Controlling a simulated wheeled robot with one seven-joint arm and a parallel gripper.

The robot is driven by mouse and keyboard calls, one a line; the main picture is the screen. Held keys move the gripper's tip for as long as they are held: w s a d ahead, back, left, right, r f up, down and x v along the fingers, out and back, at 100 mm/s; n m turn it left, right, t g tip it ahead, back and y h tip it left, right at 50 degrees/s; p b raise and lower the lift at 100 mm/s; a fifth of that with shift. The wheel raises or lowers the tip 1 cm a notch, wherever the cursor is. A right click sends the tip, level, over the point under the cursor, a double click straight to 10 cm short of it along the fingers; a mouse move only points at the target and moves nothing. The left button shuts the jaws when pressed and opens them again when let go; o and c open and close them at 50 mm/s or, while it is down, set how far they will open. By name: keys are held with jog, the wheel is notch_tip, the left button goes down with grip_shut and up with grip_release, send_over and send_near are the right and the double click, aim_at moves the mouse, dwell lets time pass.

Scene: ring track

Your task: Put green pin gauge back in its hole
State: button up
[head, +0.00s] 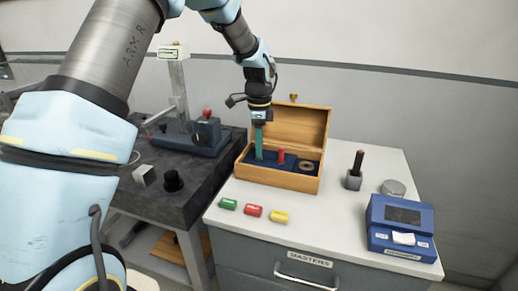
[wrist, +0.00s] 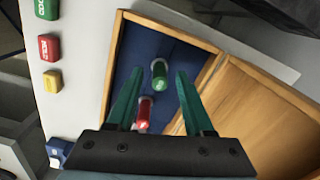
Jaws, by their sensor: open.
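The green pin gauge (wrist: 159,76) stands in the blue insert (wrist: 128,62) of the open wooden box in the wrist view, with its end facing the camera. Its lower part and hole cannot be made out. My gripper (head: 258,157) points down into the left part of the box (head: 276,178) in the head view. Its teal fingers are open. In the wrist view they lie on either side of the green pin, with a gap to each. The head view does not show the green pin clearly; the fingers cover that spot. A red pin gauge (head: 281,157) stands just right of my gripper.
A ring gauge (head: 306,165) lies in the box's right part, and the raised lid (head: 300,124) stands behind. Green (head: 228,204), red (head: 253,211) and yellow (head: 279,217) tags lie in front. A blue device (head: 402,220) stands at right.

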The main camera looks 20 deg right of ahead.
notch_tip(320, 180, up, 10)
jog(key=b, duration=0.2)
jog(key=shift+a+b, duration=0.15)
jog(key=shift+b, duration=0.2)
jog(key=a+f+n, duration=0.3)
jog(key=a+n, duration=0.7)
jog(key=a, duration=0.9)
jog(key=s+a+f+n, duration=0.2)
jog(key=s+a+n, duration=0.3)
jog(key=a, duration=0.3)
jog(key=s+a+f+n+t, duration=0.1)
jog(key=s+a+f+n, duration=0.1)
jog(key=s+a+n, duration=0.4)
jog(key=a+n, duration=0.1)
jog(key=a, duration=0.2)
jog(key=shift+a+f+n+t, duration=0.2)
jog(key=shift+f+n+t, duration=0.05)
jog(key=shift+n+t, duration=0.05)
jog(key=shift+o, duration=0.2)
